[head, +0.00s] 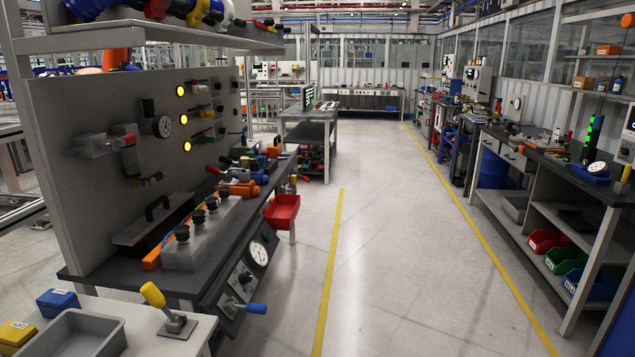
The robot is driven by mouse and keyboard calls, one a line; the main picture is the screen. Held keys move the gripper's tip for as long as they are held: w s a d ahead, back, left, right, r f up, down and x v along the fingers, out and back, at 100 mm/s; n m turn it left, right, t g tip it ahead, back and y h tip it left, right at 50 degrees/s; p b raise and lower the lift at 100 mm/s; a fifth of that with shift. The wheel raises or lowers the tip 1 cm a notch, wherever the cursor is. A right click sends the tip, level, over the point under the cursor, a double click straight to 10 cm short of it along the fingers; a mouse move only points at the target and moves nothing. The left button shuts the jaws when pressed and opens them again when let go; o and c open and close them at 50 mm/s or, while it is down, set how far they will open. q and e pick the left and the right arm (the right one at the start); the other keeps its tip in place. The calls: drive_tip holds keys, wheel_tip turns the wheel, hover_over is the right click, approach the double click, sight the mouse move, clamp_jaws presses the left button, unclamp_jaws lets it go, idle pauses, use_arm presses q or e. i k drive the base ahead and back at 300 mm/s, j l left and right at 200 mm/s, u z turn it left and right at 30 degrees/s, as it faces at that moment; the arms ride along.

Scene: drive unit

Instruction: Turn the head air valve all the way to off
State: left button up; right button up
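Neither of my grippers is in view. No label that I can read marks the head air valve, so I cannot tell which fitting it is. On the left, a grey upright panel (75,115) carries a round gauge (162,126), three lit yellow lamps (183,119) and several small valves and fittings. A lever with a blue handle (250,308) sticks out from the sloped front of the left bench, below a white dial (259,253). A yellow-handled lever (153,295) stands tilted on a plate on the near light table.
The left bench (243,226) holds a grey block with black knobs (201,236). A red bin (283,211) juts from its right side toward the aisle. A grey tray (72,334) sits near left. The floor aisle (395,230) is clear; a right workbench (560,166) borders it.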

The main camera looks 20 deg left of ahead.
sight(294, 189)
drive_tip(key=i+j+u, duration=0.1)
drive_tip(key=i+u, duration=0.2)
drive_tip(key=i, duration=0.3)
drive_tip(key=i+u, duration=0.25)
drive_tip(key=i, duration=0.3)
drive_tip(key=i+l+u, duration=0.3)
drive_tip(key=i, duration=0.25)
drive_tip(key=i+j+u, duration=0.1)
drive_tip(key=i, duration=0.4)
drive_tip(key=i+l+u, duration=0.15)
drive_tip(key=i+l, duration=0.4)
drive_tip(key=i, duration=0.05)
